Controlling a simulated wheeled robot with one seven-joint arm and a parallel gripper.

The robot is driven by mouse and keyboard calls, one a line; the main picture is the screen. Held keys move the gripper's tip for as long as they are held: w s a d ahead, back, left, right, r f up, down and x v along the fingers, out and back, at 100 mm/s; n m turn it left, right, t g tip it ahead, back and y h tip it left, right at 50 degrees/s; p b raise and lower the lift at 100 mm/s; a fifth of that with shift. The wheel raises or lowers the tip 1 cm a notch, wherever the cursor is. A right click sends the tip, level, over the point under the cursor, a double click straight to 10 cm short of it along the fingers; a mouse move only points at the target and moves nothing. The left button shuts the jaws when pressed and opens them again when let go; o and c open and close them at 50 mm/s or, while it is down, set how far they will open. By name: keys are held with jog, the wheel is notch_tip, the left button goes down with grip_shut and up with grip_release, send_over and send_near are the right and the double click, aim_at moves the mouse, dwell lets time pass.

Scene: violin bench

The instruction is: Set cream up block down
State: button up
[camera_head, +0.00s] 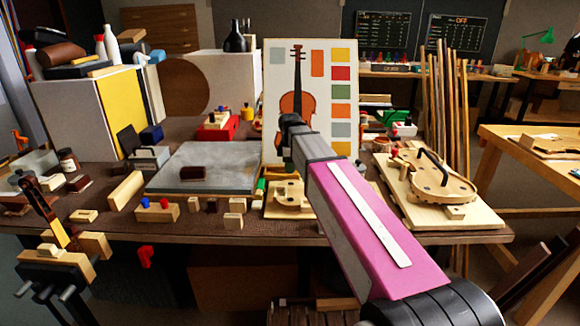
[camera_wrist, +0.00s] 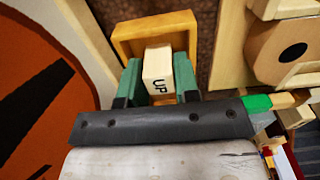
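The cream block (camera_wrist: 158,68), marked UP in dark letters, shows in the wrist view, upright in the picture. My gripper (camera_wrist: 159,82) has its green fingers on both sides of the block, seemingly pressed against it. Beyond the block is a wooden tray or frame (camera_wrist: 125,42) with a raised rim. The block overlaps it in the picture; I cannot tell whether the block touches it. In the head view my arm reaches to the violin poster (camera_head: 341,85), and the block and gripper fingers are hidden.
The bench (camera_head: 110,218) is crowded. A grey slab (camera_head: 225,160) lies left of my arm, with several small wooden blocks along the front. A violin body on a board (camera_head: 470,218) is at the right. The poster stands close left of the gripper in the wrist view.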

jog(key=shift+r, duration=0.1)
notch_tip(320, 180, up, 12)
jog(key=shift+r, duration=0.1)
dwell(0.8)
